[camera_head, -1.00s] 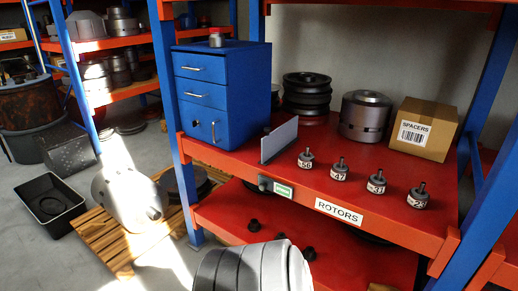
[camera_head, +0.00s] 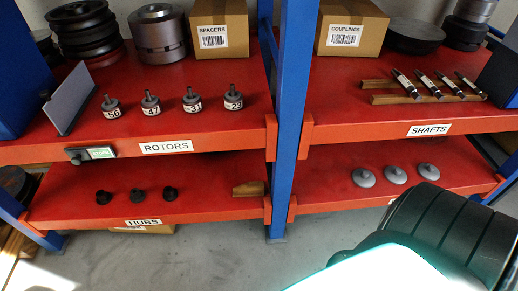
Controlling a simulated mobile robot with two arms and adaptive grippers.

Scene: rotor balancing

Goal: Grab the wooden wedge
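A small brown wooden piece that looks like the wooden wedge (camera_head: 249,188) lies on the lower red shelf (camera_head: 216,206), at its right end beside the blue upright. Its exact shape is too small to tell. Neither of my grippers is in view. A dark ribbed part and a pale, brightly lit part at the bottom right look like my own arm.
Several labelled rotors (camera_head: 151,104) stand on the upper shelf above. Black hubs (camera_head: 137,195) sit left of the wooden piece. A blue post (camera_head: 289,130) separates it from grey discs (camera_head: 395,174) on the right. Shelf space between hubs and wooden piece is clear.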

